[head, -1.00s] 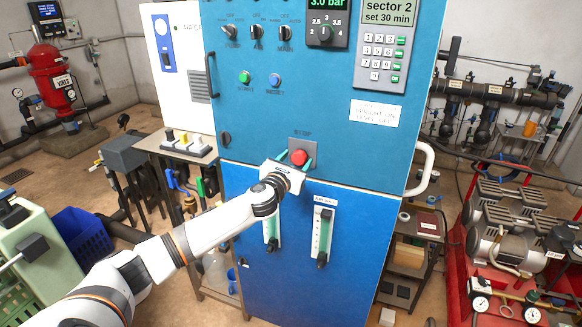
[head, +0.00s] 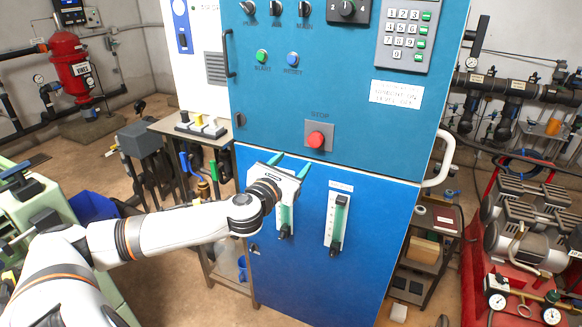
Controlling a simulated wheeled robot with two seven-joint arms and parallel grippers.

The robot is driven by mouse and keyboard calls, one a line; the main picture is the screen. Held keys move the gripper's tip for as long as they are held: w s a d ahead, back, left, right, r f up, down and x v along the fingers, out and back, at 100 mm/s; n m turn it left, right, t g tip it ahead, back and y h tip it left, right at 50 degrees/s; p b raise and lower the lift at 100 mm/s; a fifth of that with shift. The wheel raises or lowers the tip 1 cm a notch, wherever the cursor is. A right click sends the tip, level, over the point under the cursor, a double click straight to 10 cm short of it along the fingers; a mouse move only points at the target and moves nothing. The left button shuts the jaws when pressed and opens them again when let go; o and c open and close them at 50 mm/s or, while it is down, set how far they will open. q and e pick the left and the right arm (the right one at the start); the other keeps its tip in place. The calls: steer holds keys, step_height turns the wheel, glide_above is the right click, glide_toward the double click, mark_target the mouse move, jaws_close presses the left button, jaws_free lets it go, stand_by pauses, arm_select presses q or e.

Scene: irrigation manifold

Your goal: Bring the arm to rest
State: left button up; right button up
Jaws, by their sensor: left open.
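My left gripper (head: 288,165) is in front of the blue cabinet (head: 300,270), a little below and left of the red stop button (head: 316,140). Its two green fingertips are apart with nothing between them. It is clear of the button. My left arm reaches in from the lower left and its wrist hides part of the left flow gauge (head: 285,222). My right gripper is not in view.
The cabinet has a keypad (head: 405,35), a green start button (head: 262,56), a right flow gauge (head: 337,222) and a white side handle (head: 441,160). A small table (head: 168,125) stands left of it. Red-framed compressors (head: 520,220) stand at the right. A blue crate (head: 92,206) is near my arm.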

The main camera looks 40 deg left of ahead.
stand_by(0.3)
